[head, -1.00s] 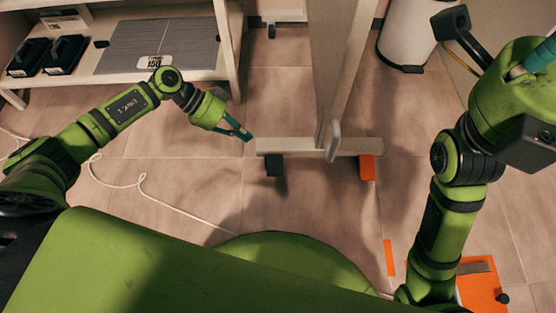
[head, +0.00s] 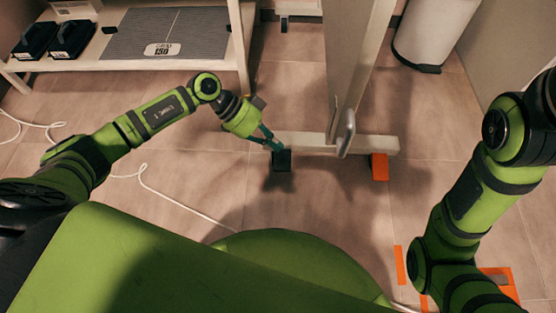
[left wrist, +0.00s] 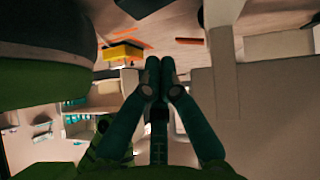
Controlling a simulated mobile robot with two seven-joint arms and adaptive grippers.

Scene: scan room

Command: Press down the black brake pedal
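The black brake pedal (head: 282,161) sticks out low at the left end of the pale crossbar foot (head: 300,140) of an upright stand, near the picture's middle. My left gripper (head: 274,144) points down at it from the upper left. Its teal fingertips overlap the pedal's top edge in the head view; I cannot tell whether they touch it. In the left wrist view the two fingers (left wrist: 160,65) lie together at the tips with nothing seen between them. I cannot make out the black pedal in that view. My right gripper is out of frame; only its arm shows at the right.
An orange pedal (head: 379,167) sits at the crossbar's right end. The stand's tall panel (head: 357,65) rises behind the crossbar. A shelf (head: 235,50) with black cases stands at upper left, a white bin (head: 430,35) at upper right. A white cable (head: 170,195) crosses the floor.

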